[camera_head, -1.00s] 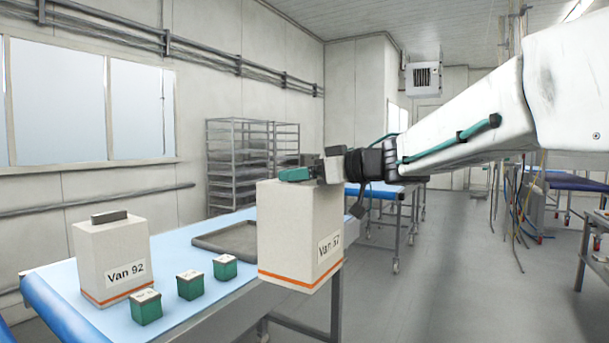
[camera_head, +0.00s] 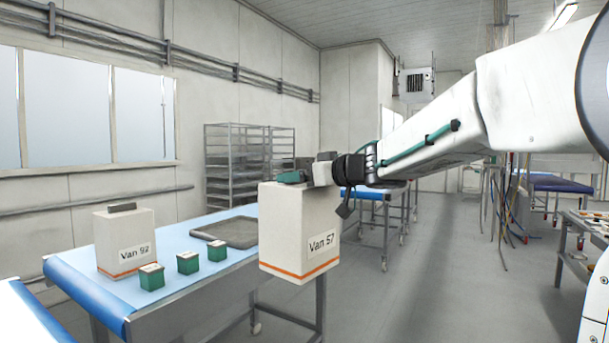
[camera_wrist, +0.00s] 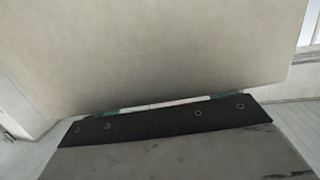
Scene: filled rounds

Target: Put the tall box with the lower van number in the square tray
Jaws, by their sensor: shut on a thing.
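The tall white box labelled Van 57 (camera_head: 290,233) has an orange stripe near its base. My gripper (camera_head: 296,178) is shut on its top and holds it upright in the air, in front of the table's right side in the head view. The tall box labelled Van 92 (camera_head: 112,232) stands on the left of the table, with a grey handle on top. The grey square tray (camera_head: 232,220) lies on the table behind the held box, which may cover part of it; its visible part looks empty.
Several small green boxes with pale tops (camera_head: 188,262) stand on the blue-topped table (camera_head: 180,228) between the Van 92 box and the tray. Wire racks (camera_head: 236,160) stand behind the table. Another blue surface (camera_head: 30,315) is at the lower left.

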